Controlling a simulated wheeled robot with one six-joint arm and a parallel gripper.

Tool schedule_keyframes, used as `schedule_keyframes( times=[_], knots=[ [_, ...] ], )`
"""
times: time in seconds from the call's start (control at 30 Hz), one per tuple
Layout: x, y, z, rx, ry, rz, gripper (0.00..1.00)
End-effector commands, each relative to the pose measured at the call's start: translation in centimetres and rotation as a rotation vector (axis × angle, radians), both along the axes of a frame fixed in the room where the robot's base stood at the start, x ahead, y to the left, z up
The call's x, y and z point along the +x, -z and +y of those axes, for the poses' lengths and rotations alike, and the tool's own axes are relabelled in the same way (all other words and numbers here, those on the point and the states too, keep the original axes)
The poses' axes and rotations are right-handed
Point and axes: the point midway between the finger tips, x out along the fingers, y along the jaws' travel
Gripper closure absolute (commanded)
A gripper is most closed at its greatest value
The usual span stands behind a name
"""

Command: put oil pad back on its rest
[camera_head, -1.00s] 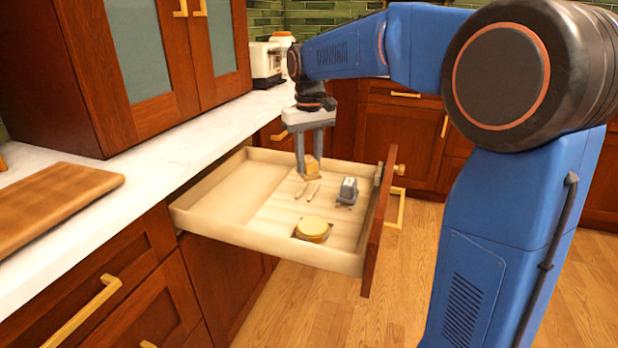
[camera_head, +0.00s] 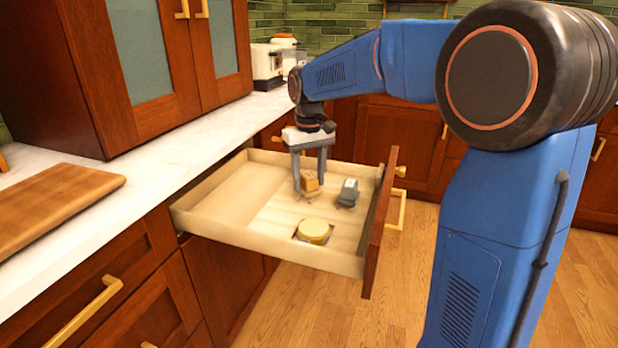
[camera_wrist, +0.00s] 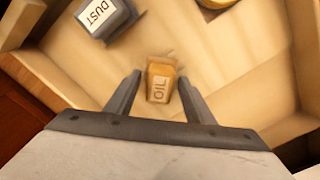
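The oil pad (camera_head: 309,181) is a small tan block in the open drawer (camera_head: 262,238). My gripper (camera_head: 310,184) is open, with one finger on each side of the pad. In the wrist view my gripper (camera_wrist: 160,77) shows a gap at both sides of the pad.
A grey pad marked "DUST" (camera_wrist: 107,15) stands beside the oil pad; it also shows in the head view (camera_head: 348,193). A round yellow-lidded tin (camera_head: 314,230) sits near the drawer's near side. The drawer's left part is bare. A cutting board (camera_head: 55,205) lies on the counter.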

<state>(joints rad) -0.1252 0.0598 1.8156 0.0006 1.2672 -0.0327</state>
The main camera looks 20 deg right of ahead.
Motion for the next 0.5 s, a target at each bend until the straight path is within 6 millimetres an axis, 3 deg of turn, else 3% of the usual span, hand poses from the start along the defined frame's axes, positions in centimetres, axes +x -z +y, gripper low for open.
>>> schedule_keyframes(
  times=[0.3, 0.5],
  knots=[
    [0.0, -0.3, 0.0, 0.0, 0.0, -0.001, 0.52],
    [0.1, -2.6, 0.0, 0.001, 0.0, -0.004, 0.52]
  ],
)
